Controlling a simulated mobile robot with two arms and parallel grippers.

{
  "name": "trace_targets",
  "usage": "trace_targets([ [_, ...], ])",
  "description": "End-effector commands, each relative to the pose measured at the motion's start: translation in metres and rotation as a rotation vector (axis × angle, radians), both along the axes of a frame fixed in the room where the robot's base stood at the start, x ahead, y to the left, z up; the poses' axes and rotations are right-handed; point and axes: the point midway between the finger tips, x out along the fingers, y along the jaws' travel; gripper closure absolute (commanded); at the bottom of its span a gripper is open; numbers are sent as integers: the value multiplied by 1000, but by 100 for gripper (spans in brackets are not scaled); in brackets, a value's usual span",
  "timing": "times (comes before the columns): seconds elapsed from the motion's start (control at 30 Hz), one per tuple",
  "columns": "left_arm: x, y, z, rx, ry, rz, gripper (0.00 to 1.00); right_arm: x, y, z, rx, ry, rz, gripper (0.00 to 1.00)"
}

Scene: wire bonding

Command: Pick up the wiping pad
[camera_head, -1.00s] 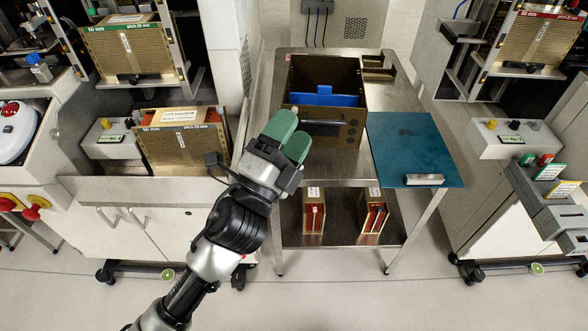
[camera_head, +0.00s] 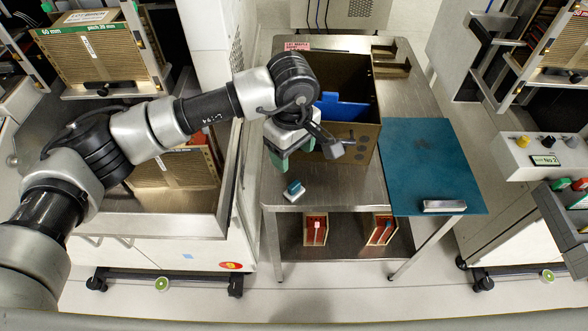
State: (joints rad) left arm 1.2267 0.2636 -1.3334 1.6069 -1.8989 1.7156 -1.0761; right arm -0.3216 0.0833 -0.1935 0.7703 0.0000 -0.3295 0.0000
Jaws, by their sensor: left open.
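The likely wiping pad, a small white block with a blue-teal top (camera_head: 294,190), lies on the steel cart's top (camera_head: 335,183) near its front left edge. My left gripper (camera_head: 292,157) has green fingers pointing down. It is open and empty, above and just behind the pad in the picture, apart from it. My right gripper is not in view.
A brown box (camera_head: 361,140) with a blue divider (camera_head: 341,109) stands just right of my gripper. A blue mat (camera_head: 425,160) covers the cart's right side, with a silver block (camera_head: 444,205) at its front. Boxes with red contents (camera_head: 316,230) stand on the lower shelf.

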Motion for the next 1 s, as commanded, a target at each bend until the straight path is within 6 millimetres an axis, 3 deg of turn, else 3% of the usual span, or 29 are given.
trace_targets([
  [0.33,0,1,-46,6,1,0,38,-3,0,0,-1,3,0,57],
  [0.57,-1,1,-64,5,1,2,38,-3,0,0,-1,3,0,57],
  [0.8,-1,0,-100,5,2,1,38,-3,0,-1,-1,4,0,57],
  [1.0,-1,0,-106,3,-1,0,38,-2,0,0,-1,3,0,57],
])
